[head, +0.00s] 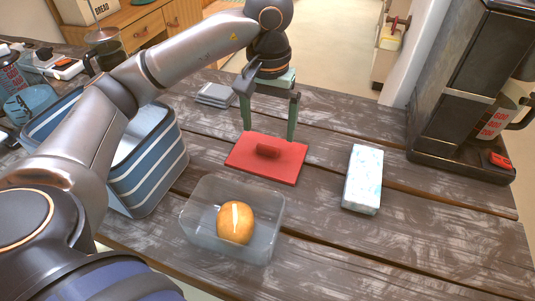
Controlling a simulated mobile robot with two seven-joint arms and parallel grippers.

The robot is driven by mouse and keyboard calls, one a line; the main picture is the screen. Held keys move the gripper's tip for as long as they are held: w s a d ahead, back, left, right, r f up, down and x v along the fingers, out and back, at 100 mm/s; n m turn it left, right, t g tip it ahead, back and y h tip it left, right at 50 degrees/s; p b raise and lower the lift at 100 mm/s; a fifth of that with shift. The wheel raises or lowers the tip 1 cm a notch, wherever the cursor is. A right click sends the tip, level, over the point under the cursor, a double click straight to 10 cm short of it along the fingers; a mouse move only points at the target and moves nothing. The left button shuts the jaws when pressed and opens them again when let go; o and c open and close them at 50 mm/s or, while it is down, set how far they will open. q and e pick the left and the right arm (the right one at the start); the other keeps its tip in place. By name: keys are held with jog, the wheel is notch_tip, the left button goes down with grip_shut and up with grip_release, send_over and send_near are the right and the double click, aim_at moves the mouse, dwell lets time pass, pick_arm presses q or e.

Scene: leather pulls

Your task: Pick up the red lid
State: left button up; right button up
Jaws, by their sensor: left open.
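The red lid (260,168) lies flat on the wooden table, with a raised red handle (268,149) at its middle. My left gripper (269,132) is over the lid, pointing down, with its two green fingers spread apart. The fingers are to either side of the handle in the picture, near the lid's far edge; I cannot tell whether the tips touch the lid. Nothing is between the fingers that I can see as held. My right gripper is not in view.
A clear container (272,232) with a round bread roll (235,222) stands in front of the lid. A striped blue bin (158,165) is at left. A pale blue-white box (363,180) lies at right. A coffee machine (460,90) stands far right. Grey coasters (214,95) lie behind.

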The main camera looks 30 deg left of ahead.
aim_at(267, 146)
pick_arm(q)
jog(key=shift+w+a+f+p, duration=0.1)
jog(key=shift+a+f+p, duration=0.1)
jog(key=shift+f, duration=1.15)
jog(key=shift+a+f+p, duration=0.1)
jog(key=shift+f+p, duration=0.05)
jog(key=shift+f, duration=1.2)
jog(key=shift+c, duration=0.4)
jog(key=c, duration=1.4)
